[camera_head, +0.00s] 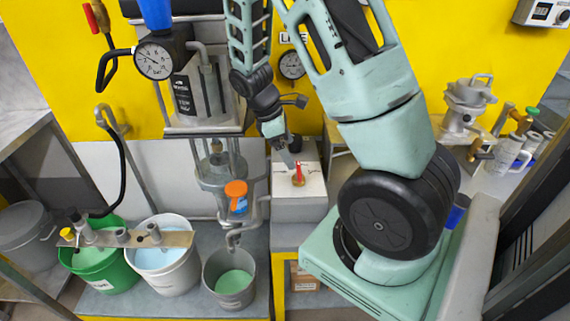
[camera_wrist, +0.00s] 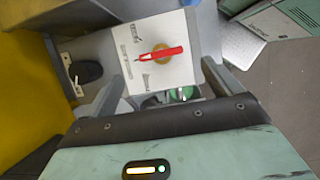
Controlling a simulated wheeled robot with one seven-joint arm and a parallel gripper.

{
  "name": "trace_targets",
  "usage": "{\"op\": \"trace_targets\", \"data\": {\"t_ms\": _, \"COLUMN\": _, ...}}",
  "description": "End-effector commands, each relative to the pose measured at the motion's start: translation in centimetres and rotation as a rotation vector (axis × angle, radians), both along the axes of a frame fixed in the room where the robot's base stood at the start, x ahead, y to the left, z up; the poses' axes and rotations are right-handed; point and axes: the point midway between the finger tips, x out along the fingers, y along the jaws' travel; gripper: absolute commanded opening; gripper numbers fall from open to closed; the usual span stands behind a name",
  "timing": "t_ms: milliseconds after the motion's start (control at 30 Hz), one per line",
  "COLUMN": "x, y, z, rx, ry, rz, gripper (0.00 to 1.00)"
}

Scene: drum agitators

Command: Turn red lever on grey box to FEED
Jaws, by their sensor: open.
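The grey box (camera_head: 311,209) stands in the middle of the head view, with a pale label plate on its top face. The red lever (camera_head: 298,174) sits on a brass hub on that plate. In the wrist view the red lever (camera_wrist: 160,54) lies between and beyond my fingers, over the white plate (camera_wrist: 178,36); small print beside it is too small to read. My gripper (camera_head: 287,158) is above the box, close to the lever in the head view. In the wrist view my gripper (camera_wrist: 160,85) has its two fingers wide apart with nothing between them.
A yellow wall (camera_head: 460,40) closes the back. A metal pump (camera_head: 468,105) stands at right.

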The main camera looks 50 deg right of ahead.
Motion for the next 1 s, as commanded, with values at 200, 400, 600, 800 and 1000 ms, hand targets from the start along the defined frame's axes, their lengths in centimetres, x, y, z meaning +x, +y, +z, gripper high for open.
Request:
{"op": "trace_targets", "data": {"t_ms": 200, "x": -1.1, "y": -0.8, "z": -3.0, "rx": 0.000, "ry": 0.004, "rz": -0.003, "gripper": 0.91}}
{"op": "trace_targets", "data": {"t_ms": 400, "x": -1.8, "y": -1.4, "z": -5.4, "rx": 0.001, "ry": 0.002, "rz": -0.003, "gripper": 0.91}}
{"op": "trace_targets", "data": {"t_ms": 600, "x": -2.0, "y": -1.6, "z": -6.3, "rx": 0.000, "ry": -0.001, "rz": -0.002, "gripper": 0.91}}
{"op": "trace_targets", "data": {"t_ms": 800, "x": -2.0, "y": -1.6, "z": -6.3, "rx": 0.001, "ry": -0.002, "rz": -0.002, "gripper": 0.91}}
{"op": "trace_targets", "data": {"t_ms": 1000, "x": -2.0, "y": -1.6, "z": -6.3, "rx": 0.001, "ry": -0.002, "rz": -0.002, "gripper": 0.46}}
